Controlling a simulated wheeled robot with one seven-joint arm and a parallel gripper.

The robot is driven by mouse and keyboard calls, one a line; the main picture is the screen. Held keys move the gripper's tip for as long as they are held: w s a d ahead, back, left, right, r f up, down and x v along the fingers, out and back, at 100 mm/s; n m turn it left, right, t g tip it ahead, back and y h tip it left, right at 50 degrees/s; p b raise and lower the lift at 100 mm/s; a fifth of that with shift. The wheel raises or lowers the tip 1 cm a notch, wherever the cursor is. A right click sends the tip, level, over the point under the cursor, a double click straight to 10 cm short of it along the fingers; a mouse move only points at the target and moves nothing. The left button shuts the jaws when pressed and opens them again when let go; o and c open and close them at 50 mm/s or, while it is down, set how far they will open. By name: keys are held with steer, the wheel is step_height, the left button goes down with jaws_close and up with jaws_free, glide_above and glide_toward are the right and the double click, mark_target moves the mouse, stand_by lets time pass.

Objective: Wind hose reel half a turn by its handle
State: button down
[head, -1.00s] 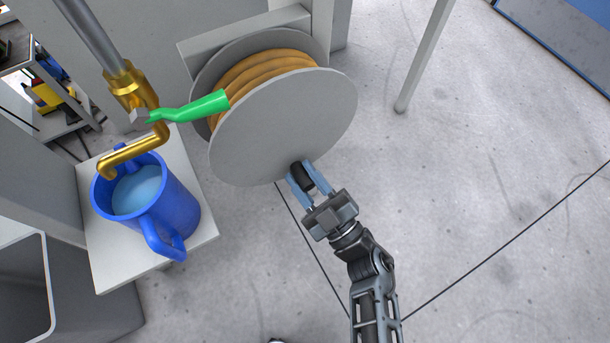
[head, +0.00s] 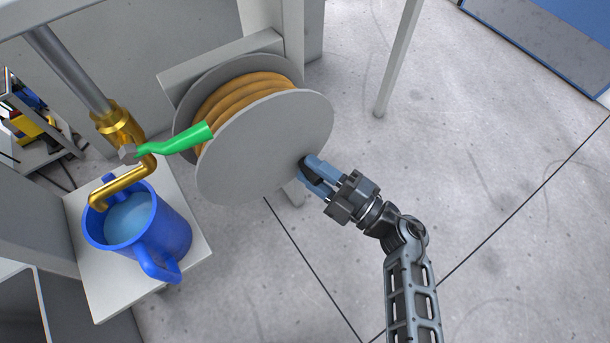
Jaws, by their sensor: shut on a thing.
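The hose reel (head: 262,150) stands at the upper middle of the head view, two grey discs with an orange hose (head: 240,97) wound between them. Its black handle (head: 309,168) sticks out from the lower right part of the front disc. My gripper (head: 318,173) is shut on the handle, its blue fingers on either side of it, coming in from the right. The fingers hide much of the handle.
A brass tap with a green lever (head: 180,141) is left of the reel, over a blue jug (head: 150,235) of water on a white stand (head: 110,305). A grey post (head: 397,60) rises behind, to the right. The floor on the right is clear.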

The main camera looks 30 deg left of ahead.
mark_target(312, 135)
steer(key=r+n+p, duration=0.1)
steer(key=w+r+n+h+p, duration=0.1)
steer(key=w+r+n, duration=0.1)
steer(key=shift+d+r+n+g+p, duration=0.1)
steer(key=shift+d+n+g+p, duration=0.2)
steer(key=shift+d+n+p, duration=0.1)
steer(key=shift+w+d+r+n+h+p, duration=0.1)
steer(key=shift+w+r+n+h+p, duration=0.2)
steer(key=shift+r+n+h+p, duration=0.45)
steer(key=r+n+p, duration=0.2)
steer(key=shift+w+d+n+h+p, duration=0.1)
steer(key=shift+w+n+h+p, duration=0.15)
steer(key=shift+h+p, duration=0.15)
steer(key=shift+r+p, duration=0.35)
steer(key=shift+p, duration=0.15)
steer(key=shift+s, duration=0.1)
steer(key=c, duration=0.9)
jaws_free()
steer(key=shift+d+r+p, duration=0.2)
steer(key=shift+d+p, duration=0.15)
steer(key=shift+d, duration=1.6)
steer(key=shift+d+r+p, duration=0.15)
steer(key=shift+d+p, duration=0.15)
steer(key=shift+d, duration=1.6)
